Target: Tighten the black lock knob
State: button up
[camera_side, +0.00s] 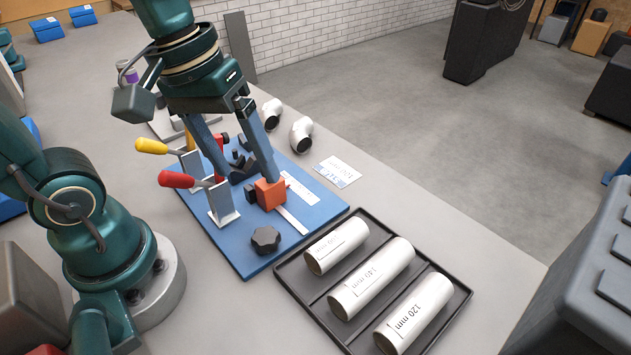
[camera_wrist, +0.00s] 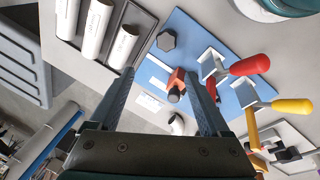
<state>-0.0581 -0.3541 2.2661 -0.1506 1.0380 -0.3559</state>
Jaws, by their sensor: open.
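A black lobed knob (camera_side: 265,239) sits on the near part of the blue board (camera_side: 243,262); it also shows in the wrist view (camera_wrist: 166,40). An orange block (camera_side: 270,193) with a small dark piece on its side stands farther back beside a pale scale strip. In the wrist view the orange block (camera_wrist: 177,76) appears between my finger lines. My gripper (camera_side: 254,178) is open and empty, with its fingers pointing down over the board near the orange block. In the wrist view my gripper (camera_wrist: 160,73) points toward the board, short of the lobed knob. I cannot tell its exact height.
A red-handled clamp (camera_side: 176,180) and a yellow-handled clamp (camera_side: 151,146) stand left of my fingers. A black tray (camera_side: 285,277) with three labelled tubes lies right of the board. White elbow fittings (camera_side: 301,134) and a label card (camera_side: 337,172) lie behind.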

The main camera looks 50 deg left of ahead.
aim_at(265, 235)
jog(key=w+f+n+g, duration=0.1)
jog(key=f, duration=0.1)
jog(key=w+f+n+g+h, duration=0.1)
jog(key=f+n+g, duration=0.1)
jog(key=f+n+g+h, duration=0.1)
jog(key=f, duration=0.2)
jog(key=shift+w+a+g, duration=0.1)
jog(key=shift+w+g, duration=0.3)
jog(key=shift+s+f+n, duration=0.2)
jog(key=shift+f+n, duration=0.1)
jog(key=shift+f, duration=0.15)
jog(key=shift+x, duration=2.4)
grip_shut()
